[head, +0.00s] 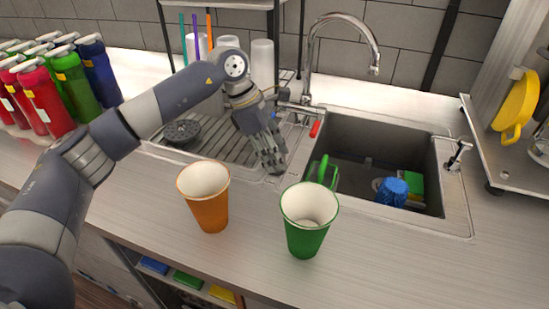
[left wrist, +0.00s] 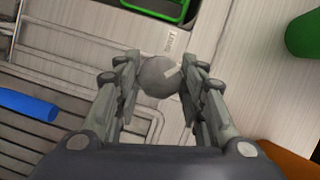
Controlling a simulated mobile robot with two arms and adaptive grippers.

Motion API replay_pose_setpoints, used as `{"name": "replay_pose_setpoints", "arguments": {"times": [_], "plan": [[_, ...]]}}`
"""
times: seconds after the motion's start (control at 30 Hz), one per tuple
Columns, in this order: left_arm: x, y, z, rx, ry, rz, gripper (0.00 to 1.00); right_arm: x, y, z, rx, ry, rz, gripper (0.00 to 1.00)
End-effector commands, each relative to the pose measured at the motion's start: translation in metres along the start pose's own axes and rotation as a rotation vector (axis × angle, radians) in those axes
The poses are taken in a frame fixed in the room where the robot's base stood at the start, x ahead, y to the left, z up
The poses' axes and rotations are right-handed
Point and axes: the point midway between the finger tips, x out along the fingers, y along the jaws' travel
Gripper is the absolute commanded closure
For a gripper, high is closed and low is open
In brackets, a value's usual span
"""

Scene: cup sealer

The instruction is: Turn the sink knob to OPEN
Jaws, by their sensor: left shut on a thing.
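The sink knob (left wrist: 158,77) is a round grey disc with a small pale mark at its upper right. It sits on the metal sink rim, between the fingers of my left gripper (left wrist: 160,95) in the left wrist view. A small printed label, too blurred to read surely, lies just beyond it. In the head view my left gripper (head: 272,163) points down at the rim, left of the sink basin (head: 350,150), and its fingers hide the knob. The gripper is shut on the knob. My right gripper is not in view.
An orange cup (head: 207,200) and a green cup (head: 307,222) stand on the counter in front of the gripper. A tall faucet (head: 345,25) rises behind. The basin holds a blue thing (head: 391,190) and green things. Several bottles (head: 55,85) stand at left.

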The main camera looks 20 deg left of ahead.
Motion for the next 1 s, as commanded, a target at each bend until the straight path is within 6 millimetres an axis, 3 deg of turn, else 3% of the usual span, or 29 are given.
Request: {"name": "replay_pose_setpoints", "arguments": {"times": [0.6, 1.0], "plan": [[-0.001, 0.004, 0.002, 0.524, -0.001, -0.214, 0.87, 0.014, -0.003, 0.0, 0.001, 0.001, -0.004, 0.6], [-0.001, 0.004, 0.003, 0.74, 0.001, -0.302, 0.87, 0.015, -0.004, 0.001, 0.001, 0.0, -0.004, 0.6]]}}
